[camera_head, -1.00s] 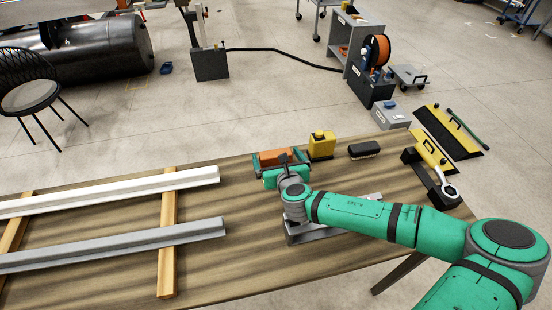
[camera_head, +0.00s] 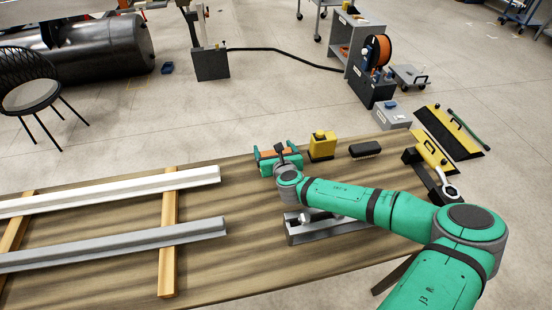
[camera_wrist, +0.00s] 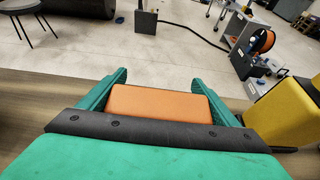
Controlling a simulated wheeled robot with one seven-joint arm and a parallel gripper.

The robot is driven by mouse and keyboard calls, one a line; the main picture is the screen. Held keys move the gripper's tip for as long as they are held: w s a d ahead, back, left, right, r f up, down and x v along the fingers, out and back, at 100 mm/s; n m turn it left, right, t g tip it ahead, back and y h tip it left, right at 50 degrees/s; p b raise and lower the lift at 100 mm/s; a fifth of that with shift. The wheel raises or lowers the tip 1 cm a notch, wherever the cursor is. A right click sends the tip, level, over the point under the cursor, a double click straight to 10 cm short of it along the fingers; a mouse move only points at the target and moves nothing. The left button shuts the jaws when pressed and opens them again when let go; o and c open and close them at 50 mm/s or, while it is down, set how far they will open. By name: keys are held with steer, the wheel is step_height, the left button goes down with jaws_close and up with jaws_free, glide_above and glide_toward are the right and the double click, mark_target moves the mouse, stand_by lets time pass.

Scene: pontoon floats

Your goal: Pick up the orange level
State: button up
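The orange level (camera_head: 266,154) shows as an orange block near the table's far edge, left of a yellow container. My gripper (camera_head: 278,152) is over it, with its green fingers spread wide at the block's two ends. In the wrist view the orange level (camera_wrist: 160,103) lies between the fingertips of my gripper (camera_wrist: 160,85), very close to both. I cannot tell whether either finger touches it. The palm hides the level's near and lower part.
The yellow container (camera_head: 322,146) stands close on the right, with a black brush (camera_head: 365,150) beyond. A grey metal fixture (camera_head: 310,228) sits under my forearm. A white beam (camera_head: 110,191) and a grey beam (camera_head: 110,246) lie on wooden strips at left. Bare tabletop lies between.

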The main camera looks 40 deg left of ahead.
steer(key=c, duration=0.4)
steer(key=shift+c, duration=0.2)
steer(key=shift+r, duration=0.1)
